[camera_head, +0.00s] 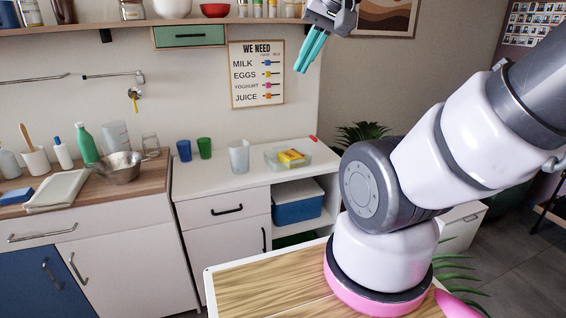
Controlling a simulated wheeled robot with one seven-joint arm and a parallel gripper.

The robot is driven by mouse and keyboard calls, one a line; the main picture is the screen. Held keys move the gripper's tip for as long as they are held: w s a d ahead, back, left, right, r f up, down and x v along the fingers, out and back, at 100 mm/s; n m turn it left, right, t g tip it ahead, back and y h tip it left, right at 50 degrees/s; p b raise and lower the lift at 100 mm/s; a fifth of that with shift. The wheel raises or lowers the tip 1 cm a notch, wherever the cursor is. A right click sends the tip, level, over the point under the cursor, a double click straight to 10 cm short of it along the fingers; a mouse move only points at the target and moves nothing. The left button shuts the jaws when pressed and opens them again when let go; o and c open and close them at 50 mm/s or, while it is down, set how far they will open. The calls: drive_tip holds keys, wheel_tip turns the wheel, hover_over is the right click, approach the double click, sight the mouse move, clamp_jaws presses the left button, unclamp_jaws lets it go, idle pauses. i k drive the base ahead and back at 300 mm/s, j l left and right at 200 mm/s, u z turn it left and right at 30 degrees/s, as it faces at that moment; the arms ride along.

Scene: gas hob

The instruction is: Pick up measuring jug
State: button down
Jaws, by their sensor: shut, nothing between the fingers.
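A clear, whitish jug-like container (239,157) stands upright on the white counter, left of a clear tray. A second clear container (116,136) stands at the back of the wooden counter, partly behind a metal bowl. I cannot tell for sure which one is the measuring jug; no markings are readable. My gripper (305,65) has teal fingers, shut and empty. It is high at the top of the view, above and to the right of both containers and touching neither.
On the white counter (210,180) are a blue cup (184,150), a green cup (205,148) and a clear tray (271,160) holding a yellow item (291,156). The metal bowl (119,168), bottles and a glass crowd the wooden counter. A shelf (110,29) runs above.

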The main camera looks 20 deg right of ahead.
sight(239, 150)
drive_tip(key=i+j, duration=0.6)
drive_tip(key=j, duration=0.25)
drive_tip(key=i+j, duration=0.35)
drive_tip(key=j+z, duration=0.05)
